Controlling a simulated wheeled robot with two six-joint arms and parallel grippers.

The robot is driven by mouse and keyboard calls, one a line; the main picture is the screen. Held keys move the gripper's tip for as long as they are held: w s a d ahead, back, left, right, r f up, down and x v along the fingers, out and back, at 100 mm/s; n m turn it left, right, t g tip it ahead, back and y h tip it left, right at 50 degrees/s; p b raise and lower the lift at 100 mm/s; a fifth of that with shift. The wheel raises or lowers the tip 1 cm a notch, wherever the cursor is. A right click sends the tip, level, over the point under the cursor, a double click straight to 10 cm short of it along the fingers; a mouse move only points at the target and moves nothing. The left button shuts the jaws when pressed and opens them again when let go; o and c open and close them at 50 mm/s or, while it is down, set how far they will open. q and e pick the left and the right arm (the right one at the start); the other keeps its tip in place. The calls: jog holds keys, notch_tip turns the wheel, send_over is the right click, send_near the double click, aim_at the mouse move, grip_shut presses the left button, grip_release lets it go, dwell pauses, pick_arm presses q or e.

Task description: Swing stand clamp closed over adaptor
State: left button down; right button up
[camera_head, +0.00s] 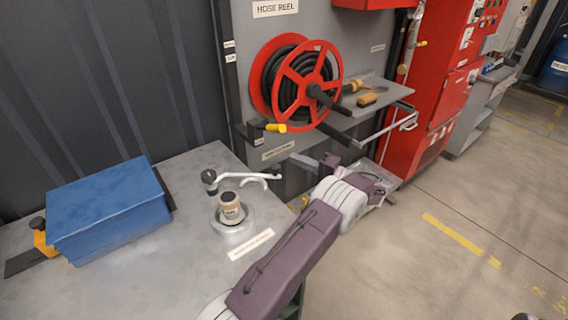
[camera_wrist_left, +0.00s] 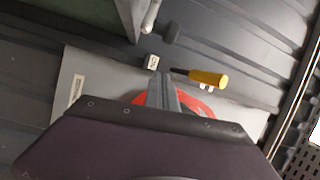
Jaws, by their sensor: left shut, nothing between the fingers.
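The adaptor (camera_head: 231,207), a beige and dark cylinder, stands upright on a round silver stand base (camera_head: 236,228) on the grey table in the head view. The pale stand clamp (camera_head: 243,177) has a dark knob (camera_head: 208,177) at its left end and a curved hook at its right end. Its arm lies behind the adaptor and does not cover its top. My left gripper (camera_head: 303,161) is shut and empty, beyond the table's right edge, to the right of the hook and apart from it. Its closed fingers also show in the left wrist view (camera_wrist_left: 165,92). My right gripper is not in view.
A blue box (camera_head: 108,208) lies on the table (camera_head: 190,290) at left. A red hose reel (camera_head: 298,82) hangs behind my left gripper, with a yellow-handled valve (camera_head: 275,128) below it. A grey shelf (camera_head: 370,98) juts out at right. Floor to the right is open.

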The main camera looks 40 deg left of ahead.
pick_arm(q)
jog(key=s+a, duration=0.1)
jog(key=s, duration=0.1)
jog(key=s+a+p, duration=0.1)
jog(key=s, duration=0.1)
jog(key=shift+a+f, duration=0.2)
jog(key=shift+a, duration=0.2)
